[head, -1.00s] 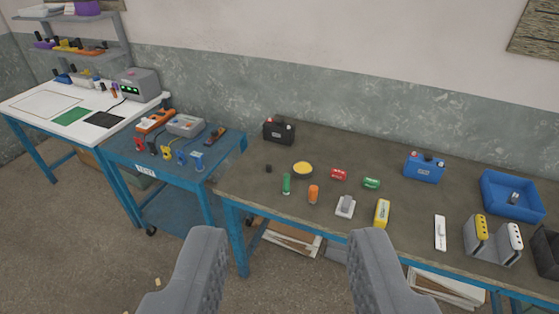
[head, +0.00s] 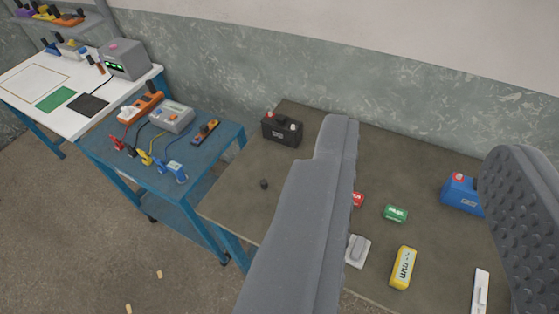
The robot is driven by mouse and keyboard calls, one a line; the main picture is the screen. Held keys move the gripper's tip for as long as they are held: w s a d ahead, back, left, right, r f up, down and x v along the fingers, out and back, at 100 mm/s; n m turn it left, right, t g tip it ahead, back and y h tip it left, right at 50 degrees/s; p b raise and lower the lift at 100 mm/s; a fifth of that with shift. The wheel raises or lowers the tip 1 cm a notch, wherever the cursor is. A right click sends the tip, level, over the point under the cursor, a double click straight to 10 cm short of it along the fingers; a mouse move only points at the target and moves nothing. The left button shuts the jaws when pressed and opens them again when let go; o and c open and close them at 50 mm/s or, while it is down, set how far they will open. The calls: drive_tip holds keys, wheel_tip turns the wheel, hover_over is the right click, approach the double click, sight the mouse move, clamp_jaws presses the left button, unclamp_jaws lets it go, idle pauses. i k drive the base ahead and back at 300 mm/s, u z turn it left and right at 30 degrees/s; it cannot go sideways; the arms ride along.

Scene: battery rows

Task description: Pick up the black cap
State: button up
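The small black cap (head: 263,184) stands on the dark bench top (head: 235,195), near its left end. It is in plain view with nothing touching it. My gripper (head: 422,145) is open and empty, its two grey fingers wide apart. In the picture both fingers lie to the right of the cap, and the left finger is the nearer one. The fingers appear above the bench, well short of the cap.
A black battery (head: 282,129) stands behind the cap. Red (head: 358,199) and green (head: 396,213) cells, a yellow battery (head: 403,268), a grey-white device (head: 357,250) and a blue battery (head: 461,193) lie rightward. A blue cart (head: 150,185) adjoins the bench's left. Bench around the cap is clear.

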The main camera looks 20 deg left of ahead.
sight(264, 183)
drive_tip(key=u, duration=0.05)
drive_tip(key=i, duration=1.15)
drive_tip(key=u, duration=0.2)
